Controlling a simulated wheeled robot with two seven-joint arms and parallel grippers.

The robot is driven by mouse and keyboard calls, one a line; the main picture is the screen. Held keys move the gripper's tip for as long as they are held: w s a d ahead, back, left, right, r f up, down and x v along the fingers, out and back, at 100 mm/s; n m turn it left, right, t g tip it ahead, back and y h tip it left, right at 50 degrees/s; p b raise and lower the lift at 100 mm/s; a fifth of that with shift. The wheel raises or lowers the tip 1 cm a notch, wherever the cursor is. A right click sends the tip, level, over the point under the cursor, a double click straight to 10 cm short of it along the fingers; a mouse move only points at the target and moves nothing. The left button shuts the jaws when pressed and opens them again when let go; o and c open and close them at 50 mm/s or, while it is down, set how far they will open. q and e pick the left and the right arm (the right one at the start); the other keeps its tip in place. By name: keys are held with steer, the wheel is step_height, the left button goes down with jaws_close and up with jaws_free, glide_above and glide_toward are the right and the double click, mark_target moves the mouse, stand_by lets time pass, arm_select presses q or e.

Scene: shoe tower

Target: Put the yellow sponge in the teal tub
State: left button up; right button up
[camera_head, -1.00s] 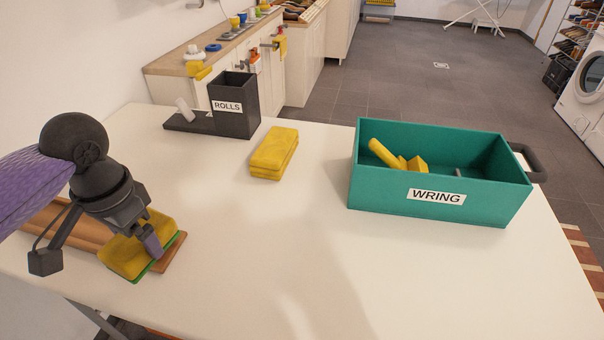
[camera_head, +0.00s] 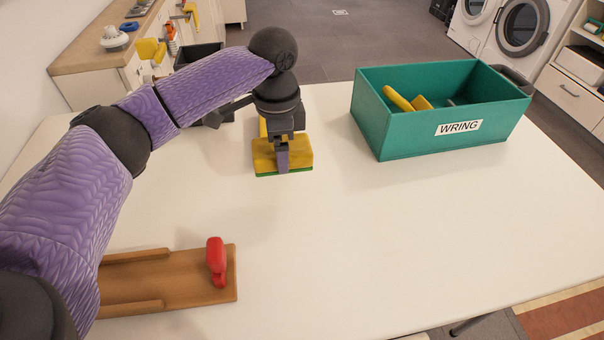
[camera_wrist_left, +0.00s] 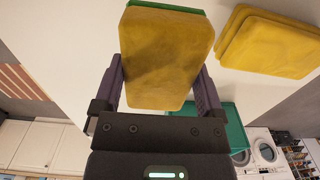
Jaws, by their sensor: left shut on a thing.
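My left gripper (camera_head: 282,155) is shut on the yellow sponge (camera_head: 298,157), which has a green underside, and holds it over the white table left of the tub. In the left wrist view the sponge (camera_wrist_left: 165,60) sits between the two fingers. The teal tub (camera_head: 400,138), labelled WRING, stands at the right of the head view, apart from the sponge. It holds a few yellow things (camera_head: 398,98). Part of the tub (camera_wrist_left: 235,128) shows below the sponge in the left wrist view. My right gripper is not in view.
A stack of yellow pads (camera_wrist_left: 270,42) lies near the held sponge, mostly hidden behind my gripper in the head view. A wooden tray (camera_head: 170,285) with a red piece (camera_head: 216,260) lies front left. A dark holder (camera_head: 197,54) stands behind my arm. The table's middle front is clear.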

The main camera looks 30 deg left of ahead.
mark_target(284, 194)
arm_select(q)
step_height(284, 194, down, 9)
steer(key=b, duration=0.4)
steer(key=shift+f, duration=0.2)
steer(key=shift+r, duration=0.25)
steer(key=o, duration=0.9)
